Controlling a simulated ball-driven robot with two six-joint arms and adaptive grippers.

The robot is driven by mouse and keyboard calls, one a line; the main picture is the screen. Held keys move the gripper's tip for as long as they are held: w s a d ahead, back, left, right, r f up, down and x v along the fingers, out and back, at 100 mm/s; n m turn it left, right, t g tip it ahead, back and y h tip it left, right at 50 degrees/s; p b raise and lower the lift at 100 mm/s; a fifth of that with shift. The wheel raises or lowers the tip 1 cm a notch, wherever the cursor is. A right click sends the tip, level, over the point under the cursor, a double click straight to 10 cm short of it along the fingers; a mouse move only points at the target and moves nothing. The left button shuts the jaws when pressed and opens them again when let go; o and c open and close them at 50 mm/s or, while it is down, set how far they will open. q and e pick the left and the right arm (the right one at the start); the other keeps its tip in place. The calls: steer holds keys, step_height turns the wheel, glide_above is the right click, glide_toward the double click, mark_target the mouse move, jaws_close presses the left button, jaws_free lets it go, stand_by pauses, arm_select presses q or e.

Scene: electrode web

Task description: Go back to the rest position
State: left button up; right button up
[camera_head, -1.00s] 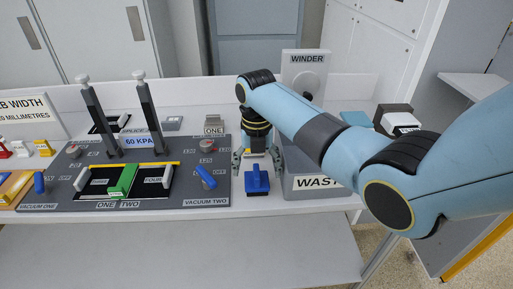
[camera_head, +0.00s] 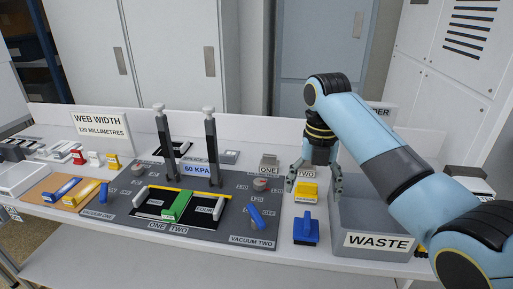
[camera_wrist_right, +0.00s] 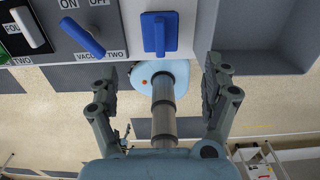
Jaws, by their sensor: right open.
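My right gripper (camera_head: 316,182) hangs over the right part of the bench with its fingers spread and nothing between them. In the right wrist view the same gripper (camera_wrist_right: 160,85) also shows its two fingers wide apart. A blue handled block (camera_head: 306,231) stands on the bench in front of it; in the wrist view this block (camera_wrist_right: 159,35) lies beyond the fingers, apart from them. A yellow block (camera_head: 306,192) shows below the gripper in the head view; I cannot tell its distance from the fingers. My left gripper is not in view.
The grey waste bin (camera_head: 376,243) stands right of the blue block, under my right arm. The dark splice board (camera_head: 235,228) with a green block (camera_head: 176,206) and two upright posts lies to the left. A web width sign (camera_head: 101,124) stands at the back left.

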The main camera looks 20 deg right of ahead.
steer(key=s+a+r+m+t+h, duration=0.1)
steer(key=s+a+m+t, duration=0.1)
steer(key=s+m, duration=1.15)
steer(key=s+a+r+m+t, duration=0.1)
steer(key=s+m+t, duration=0.1)
steer(key=s+m, duration=1.15)
step_height(320, 180, down, 35)
steer(key=s+d+m+g+b, duration=0.1)
steer(key=d+m+g+b, duration=0.1)
steer(key=b, duration=0.7)
steer(key=s+f+b, duration=0.4)
steer(key=s+f, duration=0.5)
steer(key=f, duration=0.3)
steer(key=s+d+f+g+b, duration=0.1)
steer(key=s+f+b, duration=0.3)
steer(key=s+f, duration=0.5)
step_height(320, 180, down, 4)
steer(key=shift+s+r, duration=0.2)
steer(key=shift+s, duration=0.1)
steer(key=shift+d, duration=0.1)
